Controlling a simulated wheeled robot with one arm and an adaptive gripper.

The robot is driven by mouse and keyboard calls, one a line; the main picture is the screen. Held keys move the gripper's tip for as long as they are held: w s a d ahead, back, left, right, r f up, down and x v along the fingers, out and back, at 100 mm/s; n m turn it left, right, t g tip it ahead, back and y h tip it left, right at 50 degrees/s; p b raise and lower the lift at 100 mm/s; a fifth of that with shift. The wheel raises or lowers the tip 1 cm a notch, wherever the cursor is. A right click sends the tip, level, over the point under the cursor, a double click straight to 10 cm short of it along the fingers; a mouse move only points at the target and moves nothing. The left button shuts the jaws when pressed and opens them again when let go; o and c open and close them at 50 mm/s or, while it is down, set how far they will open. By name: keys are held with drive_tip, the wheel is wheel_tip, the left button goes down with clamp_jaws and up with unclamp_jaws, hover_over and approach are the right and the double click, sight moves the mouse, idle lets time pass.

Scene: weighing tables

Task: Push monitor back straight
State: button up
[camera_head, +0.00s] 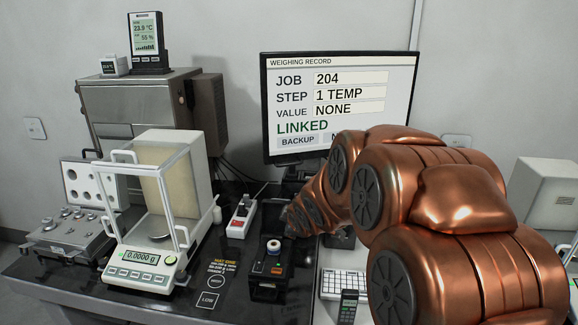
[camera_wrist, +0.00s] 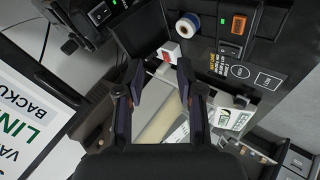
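The monitor (camera_head: 340,97) stands at the back of the table with a thin black frame and a lit WEIGHING RECORD screen. My copper arm hides its lower right part and most of its stand. In the wrist view, part of the monitor (camera_wrist: 36,118) fills the left edge, beside my gripper. My gripper (camera_wrist: 160,68) is open, its two dark fingers apart with nothing held between them. In the head view, my gripper (camera_head: 298,216) is in front of and below the monitor's lower left corner, partly hidden by my arm. I cannot tell if it touches anything.
A glass-sided balance (camera_head: 160,205) stands at left, with a weight case (camera_head: 70,236) beside it. A power strip (camera_head: 241,216) and a black label printer (camera_head: 270,275) lie between balance and arm. A keyboard (camera_head: 344,283) is at front. A steel cabinet (camera_head: 140,110) stands behind.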

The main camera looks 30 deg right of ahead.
sight(291, 165)
drive_tip(key=w+d+r+n+t+y, duration=0.5)
drive_tip(key=w+d+r+n+t, duration=0.35)
drive_tip(key=n+t, duration=0.3)
drive_tip(key=shift+g, duration=0.25)
drive_tip(key=shift+w+d+p, duration=0.15)
drive_tip(key=shift+w+p, duration=1.1)
drive_tip(key=shift+w, duration=2.25)
clamp_jaws()
